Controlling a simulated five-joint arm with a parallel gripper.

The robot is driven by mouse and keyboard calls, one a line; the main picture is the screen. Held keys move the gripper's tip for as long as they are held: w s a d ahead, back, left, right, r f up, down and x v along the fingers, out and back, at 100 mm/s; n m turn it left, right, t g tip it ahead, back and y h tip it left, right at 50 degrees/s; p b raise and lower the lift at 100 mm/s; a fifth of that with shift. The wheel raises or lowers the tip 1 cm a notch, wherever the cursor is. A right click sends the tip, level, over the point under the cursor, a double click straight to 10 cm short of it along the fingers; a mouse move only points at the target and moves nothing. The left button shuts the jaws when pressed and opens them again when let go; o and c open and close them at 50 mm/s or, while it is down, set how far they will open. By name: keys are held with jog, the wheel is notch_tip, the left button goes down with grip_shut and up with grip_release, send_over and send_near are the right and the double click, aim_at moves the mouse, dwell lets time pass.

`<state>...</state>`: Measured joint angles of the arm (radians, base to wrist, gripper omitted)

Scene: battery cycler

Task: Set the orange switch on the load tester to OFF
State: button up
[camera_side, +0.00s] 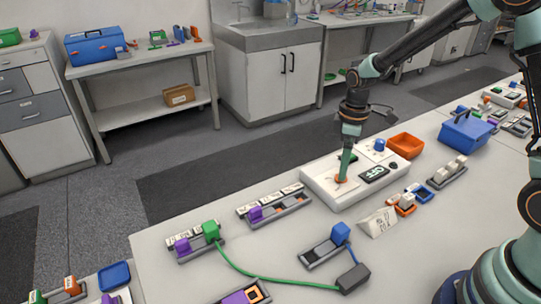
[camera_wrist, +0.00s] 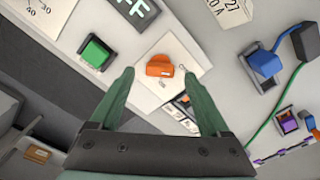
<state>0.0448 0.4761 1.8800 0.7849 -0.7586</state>
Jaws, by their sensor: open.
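The load tester (camera_side: 320,187) is a white box on the bench in the side view. Its orange switch (camera_wrist: 160,66) shows in the wrist view as a small orange knob on a white plate with small markings. In the side view the switch (camera_side: 341,178) is partly hidden at my fingertips. A dark display (camera_side: 373,174) on the box reads OFF, and part of it shows in the wrist view (camera_wrist: 138,10). My gripper (camera_wrist: 168,75) is open, with one green finger on each side of the orange switch. I cannot tell whether either finger touches it.
A green button (camera_wrist: 95,53) sits left of the switch in the wrist view. A blue knob (camera_side: 379,145) is on the box's back part. An orange tray (camera_side: 405,145) stands behind the box, and a white folded card (camera_side: 377,222) stands in front. A green cable (camera_side: 270,279) crosses the bench.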

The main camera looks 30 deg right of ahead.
notch_tip(320, 180, up, 10)
jog(key=shift+r, duration=0.15)
dwell(0.4)
